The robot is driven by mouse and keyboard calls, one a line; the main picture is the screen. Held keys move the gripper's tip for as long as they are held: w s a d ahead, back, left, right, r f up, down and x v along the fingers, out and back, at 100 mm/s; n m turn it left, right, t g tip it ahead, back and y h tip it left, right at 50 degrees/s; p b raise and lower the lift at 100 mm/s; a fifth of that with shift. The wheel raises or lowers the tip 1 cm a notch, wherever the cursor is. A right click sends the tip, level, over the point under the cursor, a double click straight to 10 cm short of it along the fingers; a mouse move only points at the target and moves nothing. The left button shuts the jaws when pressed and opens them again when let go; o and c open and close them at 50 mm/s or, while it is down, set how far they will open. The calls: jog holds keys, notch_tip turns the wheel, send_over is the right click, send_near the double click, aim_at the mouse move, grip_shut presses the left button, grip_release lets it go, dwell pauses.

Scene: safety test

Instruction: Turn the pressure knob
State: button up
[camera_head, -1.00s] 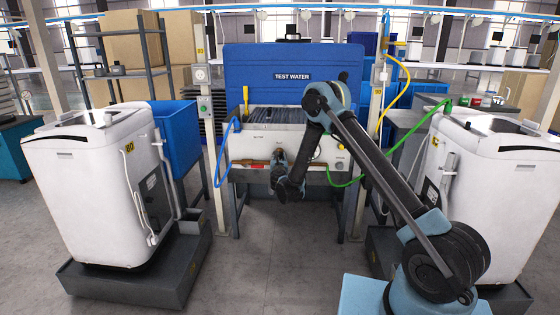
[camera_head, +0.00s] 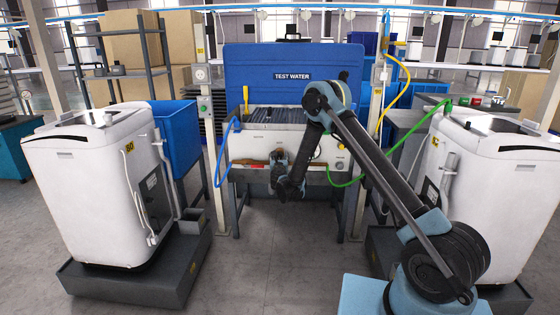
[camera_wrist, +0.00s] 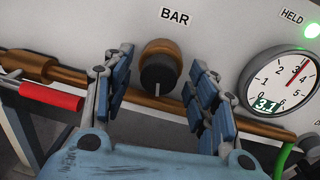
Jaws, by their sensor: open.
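The pressure knob (camera_wrist: 158,75) is a black round knob on a brown collar below the word BAR on the pale panel, at the upper middle of the wrist view. My gripper (camera_wrist: 158,92) is open, with one blue-padded finger on each side, left and right of the knob; contact does not show. A round pressure gauge (camera_wrist: 282,85) right of the knob has a red needle near 3 and a green readout of 3.1.
A copper pipe (camera_wrist: 125,92) runs across the panel behind the fingers. A red-handled part (camera_wrist: 50,96) is at left, a green hose (camera_wrist: 285,158) at lower right and a lit green HELD lamp (camera_wrist: 312,30) at upper right. White washers (camera_head: 90,190) stand either side of the station.

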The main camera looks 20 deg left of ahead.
jog(key=v, duration=1.2)
jog(key=shift+f, duration=0.1)
